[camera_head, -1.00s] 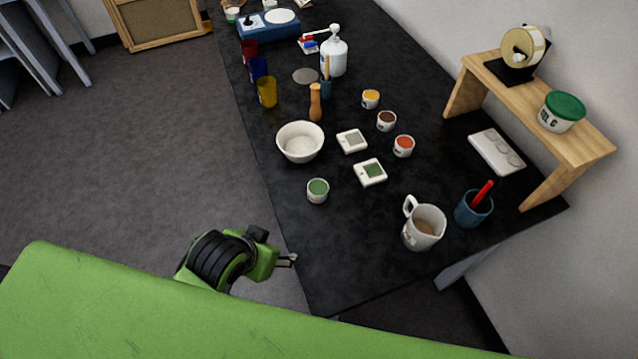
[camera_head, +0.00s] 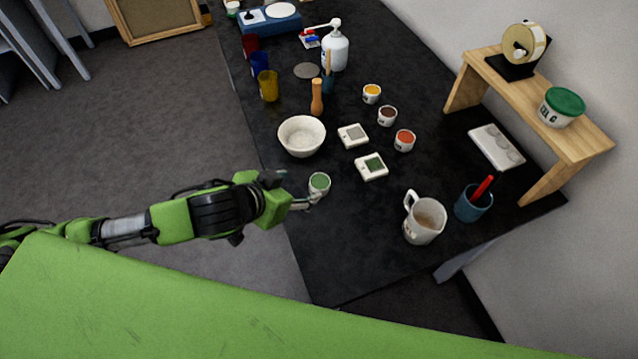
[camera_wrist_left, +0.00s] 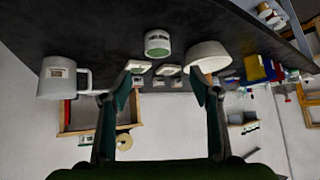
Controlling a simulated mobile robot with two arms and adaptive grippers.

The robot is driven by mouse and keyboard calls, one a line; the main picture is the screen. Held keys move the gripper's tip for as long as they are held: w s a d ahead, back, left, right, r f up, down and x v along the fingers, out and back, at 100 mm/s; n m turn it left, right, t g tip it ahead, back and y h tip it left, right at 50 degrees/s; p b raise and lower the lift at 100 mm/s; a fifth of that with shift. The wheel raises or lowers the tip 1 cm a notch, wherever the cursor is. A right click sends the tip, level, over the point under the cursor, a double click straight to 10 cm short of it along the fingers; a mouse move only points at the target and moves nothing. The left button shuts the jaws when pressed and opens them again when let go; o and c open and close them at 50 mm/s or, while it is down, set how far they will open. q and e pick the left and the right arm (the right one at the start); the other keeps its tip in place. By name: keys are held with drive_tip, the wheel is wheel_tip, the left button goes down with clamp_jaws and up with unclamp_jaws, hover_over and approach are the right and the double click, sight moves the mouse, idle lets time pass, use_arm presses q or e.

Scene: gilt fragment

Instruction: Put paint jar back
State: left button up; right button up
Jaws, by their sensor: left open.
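The paint jar with green paint (camera_head: 319,181) stands upright on the black table near its left edge; it also shows in the left wrist view (camera_wrist_left: 158,43). Other small jars hold yellow (camera_head: 371,92), brown (camera_head: 387,116) and red paint (camera_head: 404,140). My left gripper (camera_head: 309,201) is at the table's left edge, close beside the green jar. In the wrist view its fingers (camera_wrist_left: 157,100) are spread wide and empty, with the jar ahead, in line with the gap. My right gripper is not in view.
A white tray with round recesses (camera_head: 496,148) lies by the wooden shelf (camera_head: 545,110). A white bowl (camera_head: 302,139) stands behind the green jar, a mug (camera_head: 424,216) and blue cup (camera_head: 472,205) to its right. Two square swatches (camera_head: 371,168) (camera_head: 353,136) lie between. The front table corner is clear.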

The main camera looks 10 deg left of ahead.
sight(320, 180)
use_arm(q)
drive_tip(key=p+x, duration=0.1)
drive_tip(key=x, duration=0.7)
drive_tip(key=shift+d, duration=0.1)
drive_tip(key=shift+w+d+f+p, duration=0.15)
drive_tip(key=shift+w+p, duration=0.15)
drive_tip(key=shift+p+x, duration=0.75)
drive_tip(key=shift+x, duration=1.6)
drive_tip(key=shift+s+d, duration=0.1)
drive_tip(key=shift+s, duration=0.05)
drive_tip(key=c, duration=1.3)
drive_tip(key=shift+c, duration=0.7)
